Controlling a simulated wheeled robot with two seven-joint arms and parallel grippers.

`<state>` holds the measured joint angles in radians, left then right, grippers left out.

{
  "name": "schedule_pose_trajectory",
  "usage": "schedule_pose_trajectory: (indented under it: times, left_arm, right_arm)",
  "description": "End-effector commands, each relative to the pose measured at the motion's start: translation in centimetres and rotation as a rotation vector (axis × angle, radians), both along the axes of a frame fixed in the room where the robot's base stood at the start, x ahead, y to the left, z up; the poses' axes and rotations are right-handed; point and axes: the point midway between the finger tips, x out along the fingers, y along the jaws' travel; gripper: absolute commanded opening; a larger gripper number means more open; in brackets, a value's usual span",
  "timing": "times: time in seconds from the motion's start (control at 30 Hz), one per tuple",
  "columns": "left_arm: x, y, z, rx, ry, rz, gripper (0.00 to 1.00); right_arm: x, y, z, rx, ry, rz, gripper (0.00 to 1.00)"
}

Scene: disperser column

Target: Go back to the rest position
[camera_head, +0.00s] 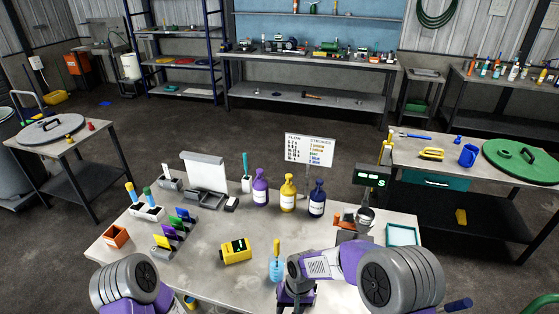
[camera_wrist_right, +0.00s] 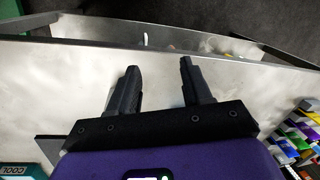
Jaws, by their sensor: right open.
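My right gripper (camera_wrist_right: 158,66) is open in the right wrist view, with two black fingers apart and nothing between them. Below it lies the bare pale surface of the worktable (camera_wrist_right: 70,85). In the head view my right arm reaches in over the table's front right part, and its wrist points down at the front edge, with the fingertips not clear. Of my left arm only a purple and grey link shows at the bottom left; its gripper is out of the picture.
Purple (camera_head: 260,190), yellow (camera_head: 288,195) and dark blue (camera_head: 317,199) bottles stand at the table's back. A yellow device (camera_head: 235,251) and a light-blue flask-like item (camera_head: 276,268) are near my right wrist. A balance-like device with a display (camera_head: 371,177) stands right. The table's middle is mostly clear.

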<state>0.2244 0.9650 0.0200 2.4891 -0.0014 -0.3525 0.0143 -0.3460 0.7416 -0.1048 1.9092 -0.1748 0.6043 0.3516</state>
Motion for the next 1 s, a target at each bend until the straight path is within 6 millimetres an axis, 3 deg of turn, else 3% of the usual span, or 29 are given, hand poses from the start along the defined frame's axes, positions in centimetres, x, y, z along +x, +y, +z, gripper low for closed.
schedule_pose_trajectory:
  times: [0.03,0.2,0.3,0.57,0.7,0.8,1.0]
  left_arm:
    - [-0.1,0.0,0.0,0.000,0.002,-0.001,0.43]
    - [-0.1,0.0,0.0,0.000,0.002,0.000,0.43]
    - [-0.1,0.0,0.0,0.000,0.001,0.001,0.43]
    - [-0.1,0.0,0.0,0.000,0.002,0.000,0.43]
    - [-0.1,0.0,-3.1,0.000,0.002,-0.001,0.43]
    - [-0.1,0.0,-4.3,0.000,0.002,0.000,0.43]
    - [-0.1,0.0,-5.2,0.000,0.002,0.000,0.43]
  right_arm:
    - [-1.1,-0.9,-2.1,0.022,0.019,-0.018,0.49]
    - [-5.9,-3.5,-8.7,0.114,0.035,-0.106,0.49]
    - [-9.1,-4.7,-11.4,0.157,0.028,-0.169,0.49]
    - [-16.6,-6.8,-14.5,0.196,-0.002,-0.316,0.49]
    - [-16.1,-6.8,-17.5,0.196,-0.017,-0.311,0.49]
    - [-16.1,-6.8,-18.7,0.196,-0.016,-0.311,0.49]
    - [-16.0,-6.8,-19.6,0.195,-0.017,-0.310,0.49]
